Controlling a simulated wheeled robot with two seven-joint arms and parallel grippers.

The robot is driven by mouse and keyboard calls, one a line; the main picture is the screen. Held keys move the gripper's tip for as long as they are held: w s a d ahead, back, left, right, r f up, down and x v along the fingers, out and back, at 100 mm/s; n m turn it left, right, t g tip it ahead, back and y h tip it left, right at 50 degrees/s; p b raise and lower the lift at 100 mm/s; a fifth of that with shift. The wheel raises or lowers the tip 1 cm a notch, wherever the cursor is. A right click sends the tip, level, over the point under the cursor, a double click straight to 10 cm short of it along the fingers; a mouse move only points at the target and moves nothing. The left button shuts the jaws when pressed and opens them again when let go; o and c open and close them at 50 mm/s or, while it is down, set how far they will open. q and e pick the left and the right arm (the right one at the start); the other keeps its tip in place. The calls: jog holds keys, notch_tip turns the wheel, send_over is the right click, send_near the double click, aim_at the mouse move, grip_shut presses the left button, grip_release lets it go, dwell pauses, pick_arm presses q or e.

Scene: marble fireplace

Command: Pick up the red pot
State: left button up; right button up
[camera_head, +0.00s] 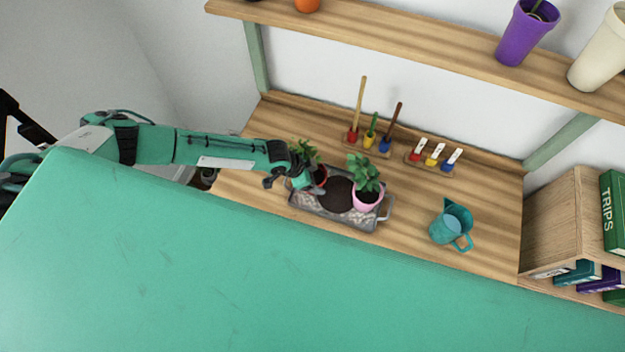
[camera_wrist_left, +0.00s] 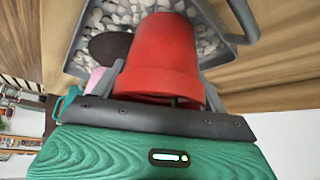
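The red pot (camera_head: 321,177) holds a green plant and sits at the left end of a grey tray (camera_head: 345,219). In the left wrist view the red pot (camera_wrist_left: 163,58) fills the middle, close to the palm. My left gripper (camera_head: 309,180) is at the pot from the left. In the wrist view its two fingers flank the pot, one on each side; whether they press on it is not clear. The arm hides part of the pot in the head view. My right gripper is not in view.
A pink pot (camera_head: 367,199) with a plant stands close by in the tray, beside a dark round disc (camera_head: 337,194). Small tools (camera_head: 370,138) stand behind. A teal jug (camera_head: 452,224) is at the right. A shelf (camera_head: 420,42) runs above. Bare wood lies between tray and jug.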

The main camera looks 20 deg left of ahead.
pick_arm(q)
jog(key=shift+r, duration=0.1)
jog(key=shift+c, duration=0.7)
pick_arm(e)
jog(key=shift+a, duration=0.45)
